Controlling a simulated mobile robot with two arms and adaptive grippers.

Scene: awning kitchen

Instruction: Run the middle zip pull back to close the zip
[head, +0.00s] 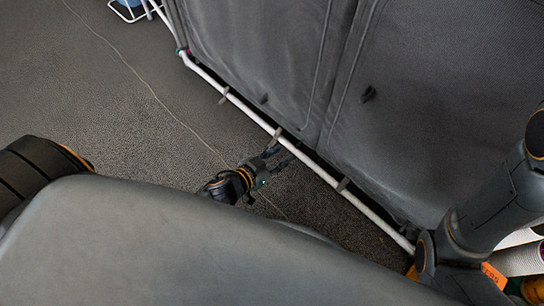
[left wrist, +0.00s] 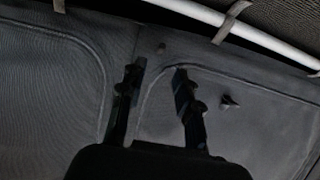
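Grey fabric panels (head: 265,45) carry pale curved seam or zip lines. One small dark pull (head: 368,94) sits on the right panel; in the left wrist view a pull-like tab (left wrist: 229,101) lies right of the fingers. Another small dark tab (head: 264,98) shows on the left panel, and a small tab (left wrist: 162,48) shows beyond the fingertips in the wrist view. I cannot tell which is the middle pull. My left gripper (head: 284,144) is by the white pole, below the panels. In the wrist view its fingers (left wrist: 157,77) are apart with nothing between them. My right gripper is out of view.
A white pole (head: 240,104) with grey straps runs diagonally along the panels' bottom edge. A thin cord (head: 150,88) lies on the dark grey floor (head: 80,90). My right arm fills the right edge.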

